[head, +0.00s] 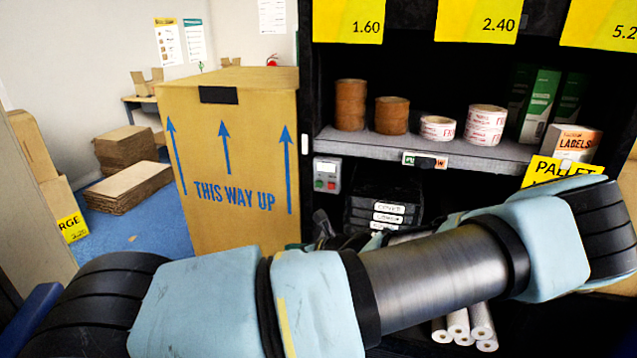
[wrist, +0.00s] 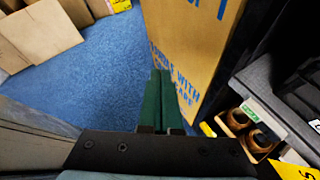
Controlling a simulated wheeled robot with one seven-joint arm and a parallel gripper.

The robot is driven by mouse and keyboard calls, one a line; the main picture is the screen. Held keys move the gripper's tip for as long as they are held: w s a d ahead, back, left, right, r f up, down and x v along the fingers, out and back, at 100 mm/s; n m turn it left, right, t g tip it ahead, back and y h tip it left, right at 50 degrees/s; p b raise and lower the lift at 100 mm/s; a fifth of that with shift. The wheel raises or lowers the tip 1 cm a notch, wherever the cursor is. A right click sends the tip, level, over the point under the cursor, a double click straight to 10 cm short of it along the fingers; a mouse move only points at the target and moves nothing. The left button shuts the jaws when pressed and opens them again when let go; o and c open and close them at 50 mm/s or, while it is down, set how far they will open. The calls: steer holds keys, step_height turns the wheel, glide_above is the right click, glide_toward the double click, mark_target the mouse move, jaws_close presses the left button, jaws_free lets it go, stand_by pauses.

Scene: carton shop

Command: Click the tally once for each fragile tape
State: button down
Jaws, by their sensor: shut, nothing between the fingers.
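On the grey shelf, a low white tape roll with red print (head: 437,128) stands beside a taller white-and-red stack (head: 486,125), which looks like more than one roll. The print is too small to read fully. A small grey box with a display and green and red buttons (head: 327,174), which looks like the tally, is mounted below the shelf's left end. My gripper (wrist: 160,75) has green fingers, shut and empty, above the blue floor in the wrist view. The tally does not show in the wrist view.
Brown tape stacks (head: 350,105) (head: 391,115) stand left of the white ones. A large "THIS WAY UP" carton (head: 235,160) stands left of the shelving, close beyond my fingers in the wrist view. Flat cardboard (head: 128,187) lies on the open blue floor (head: 135,235).

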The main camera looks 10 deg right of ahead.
mark_target(319, 184)
steer(key=w+d+r+m+t+h, duration=0.1)
steer(key=w+d+r+m+t, duration=0.1)
steer(key=r+m, duration=0.2)
steer(key=w+d+r+m+t+h+p, duration=0.1)
steer(key=w+d+r+m+t, duration=0.1)
steer(key=r+m+t, duration=0.1)
step_height(319, 184, up, 2)
steer(key=shift+d+r+m, duration=0.1)
steer(key=shift+d+m, duration=0.15)
steer(key=shift+m, duration=0.35)
steer(key=shift+w+d+b, duration=0.65)
steer(key=shift+w+d, duration=0.05)
steer(key=shift+w, duration=0.6)
steer(key=shift+w+d+b, duration=0.65)
steer(key=shift+w, duration=0.6)
steer(key=shift+w+d+b, duration=0.65)
steer(key=shift+w+d, duration=0.05)
steer(key=shift+w, duration=0.6)
steer(key=shift+w, duration=0.1)
steer(key=shift+w+d, duration=0.25)
